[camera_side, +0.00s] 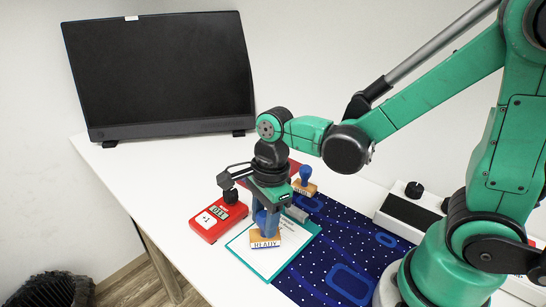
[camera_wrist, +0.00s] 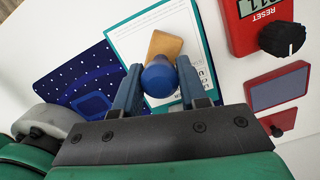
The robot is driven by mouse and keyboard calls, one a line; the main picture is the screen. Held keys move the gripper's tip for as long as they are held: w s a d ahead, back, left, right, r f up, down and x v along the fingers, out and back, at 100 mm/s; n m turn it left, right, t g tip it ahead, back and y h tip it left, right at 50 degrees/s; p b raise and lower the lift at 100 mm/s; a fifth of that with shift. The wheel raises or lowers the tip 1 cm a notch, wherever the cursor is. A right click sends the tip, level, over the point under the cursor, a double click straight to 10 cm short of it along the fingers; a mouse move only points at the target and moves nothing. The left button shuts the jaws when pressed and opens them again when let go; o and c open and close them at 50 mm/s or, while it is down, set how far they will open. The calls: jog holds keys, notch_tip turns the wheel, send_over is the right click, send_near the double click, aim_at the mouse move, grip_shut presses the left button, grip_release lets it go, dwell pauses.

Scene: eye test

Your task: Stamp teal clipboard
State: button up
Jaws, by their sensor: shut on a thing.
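The teal clipboard (camera_side: 288,258) lies on the white table with a white printed sheet on it; its teal edge also shows in the wrist view (camera_wrist: 113,37). My gripper (camera_side: 266,220) is above the clipboard, shut on a stamp (camera_side: 265,241) with a wooden base labelled READY and a blue knob. In the wrist view my gripper's fingers (camera_wrist: 159,72) flank the stamp's blue knob (camera_wrist: 158,80). The stamp is upright over the sheet; I cannot tell whether its base touches the paper. No printed mark is clearly visible.
A red counter (camera_side: 216,221) stands left of the clipboard. A second blue-knobbed stamp (camera_side: 305,182) stands behind. A red-cased ink pad shows in the wrist view (camera_wrist: 278,92). A dark-blue patterned mat (camera_side: 335,240) lies right. A black monitor (camera_side: 160,75) stands at the back.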

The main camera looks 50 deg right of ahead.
jog(key=shift+f, duration=0.6)
dwell(1.1)
jog(key=shift+r, duration=3.55)
